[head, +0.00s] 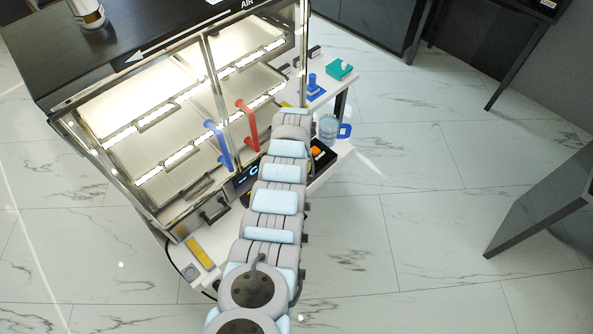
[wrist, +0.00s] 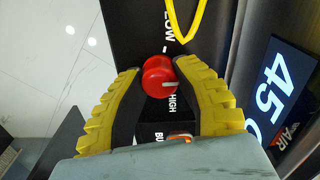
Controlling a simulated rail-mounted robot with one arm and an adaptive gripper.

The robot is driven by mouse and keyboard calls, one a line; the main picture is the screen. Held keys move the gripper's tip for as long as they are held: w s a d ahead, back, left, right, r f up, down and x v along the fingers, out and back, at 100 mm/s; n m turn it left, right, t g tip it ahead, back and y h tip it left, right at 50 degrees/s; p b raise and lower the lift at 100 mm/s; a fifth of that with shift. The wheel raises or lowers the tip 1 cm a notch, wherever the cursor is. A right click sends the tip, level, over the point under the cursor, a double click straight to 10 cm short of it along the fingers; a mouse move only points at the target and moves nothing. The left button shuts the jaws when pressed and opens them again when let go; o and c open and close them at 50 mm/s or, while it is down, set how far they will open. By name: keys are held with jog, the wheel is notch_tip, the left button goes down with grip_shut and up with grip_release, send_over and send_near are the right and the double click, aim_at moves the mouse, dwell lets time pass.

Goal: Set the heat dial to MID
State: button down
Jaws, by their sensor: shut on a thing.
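The red heat dial (wrist: 158,76) shows in the wrist view, between the two yellow-and-black fingers of my gripper (wrist: 159,70). My gripper is shut on the dial. A short white mark on the dial lies on its right side, close to the word HIGH (wrist: 173,104). The word LOW (wrist: 168,27) is printed above the dial in the picture. I see no MID label; that part of the panel may be covered. In the head view my arm hides the dial and my gripper.
A lit display (wrist: 276,82) reading 45 stands right of the dial. A yellow loop (wrist: 185,35) is just above it. In the head view the glass cabinet has a blue handle (head: 218,145) and a red handle (head: 247,125). A blue-handled jug (head: 329,128) stands right of my arm.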

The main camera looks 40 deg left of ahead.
jog(key=shift+f, duration=0.1)
jog(key=c, duration=0.7)
grip_release()
jog(key=shift+w+r, duration=0.15)
jog(key=shift+r, duration=0.95)
notch_tip(320, 180, up, 10)
jog(key=shift+f, duration=0.1)
